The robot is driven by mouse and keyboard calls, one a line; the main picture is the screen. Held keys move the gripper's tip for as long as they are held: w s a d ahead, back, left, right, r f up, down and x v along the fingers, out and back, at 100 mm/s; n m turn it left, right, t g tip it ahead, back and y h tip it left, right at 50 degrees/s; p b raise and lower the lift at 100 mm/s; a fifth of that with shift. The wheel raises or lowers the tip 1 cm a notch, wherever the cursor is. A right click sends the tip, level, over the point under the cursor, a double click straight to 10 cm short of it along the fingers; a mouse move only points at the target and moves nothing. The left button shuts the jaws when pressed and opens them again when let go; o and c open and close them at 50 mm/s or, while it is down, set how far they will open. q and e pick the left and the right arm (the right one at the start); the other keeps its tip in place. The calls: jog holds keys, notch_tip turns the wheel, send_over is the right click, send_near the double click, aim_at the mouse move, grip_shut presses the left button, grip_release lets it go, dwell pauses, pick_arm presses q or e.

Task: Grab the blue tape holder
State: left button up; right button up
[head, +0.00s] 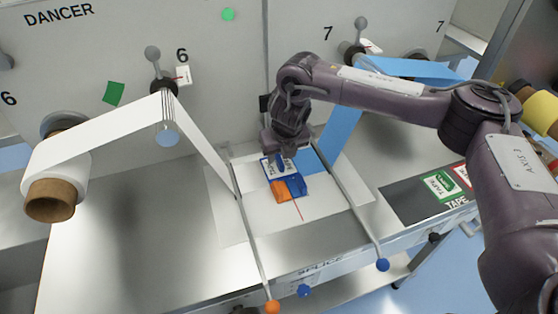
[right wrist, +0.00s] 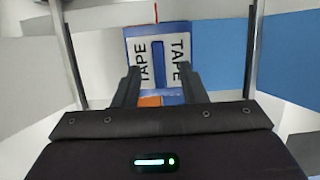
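The blue tape holder (head: 298,187) sits on the splice table below my right gripper (head: 277,153). In the right wrist view the blue tape holder (right wrist: 158,58) shows two white panels marked TAPE and a raised blue rib between them. An orange part (right wrist: 150,101) shows at its near end. The dark fingers of my right gripper (right wrist: 160,72) are apart, one on each side of the rib, with visible gaps; nothing is gripped. Whether they touch the holder cannot be told. My left gripper is not in view.
Two metal bars with an orange knob (head: 272,307) and a blue knob (head: 382,265) flank the holder. A white web (head: 100,133) runs from a roll at left, a blue web (head: 343,128) at right. Green and red tape labels (head: 440,185) lie right. The left table area is clear.

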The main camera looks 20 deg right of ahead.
jog(key=shift+x, duration=1.2)
grip_shut()
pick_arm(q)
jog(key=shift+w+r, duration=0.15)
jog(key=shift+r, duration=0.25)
pick_arm(e)
jog(key=shift+r, duration=0.15)
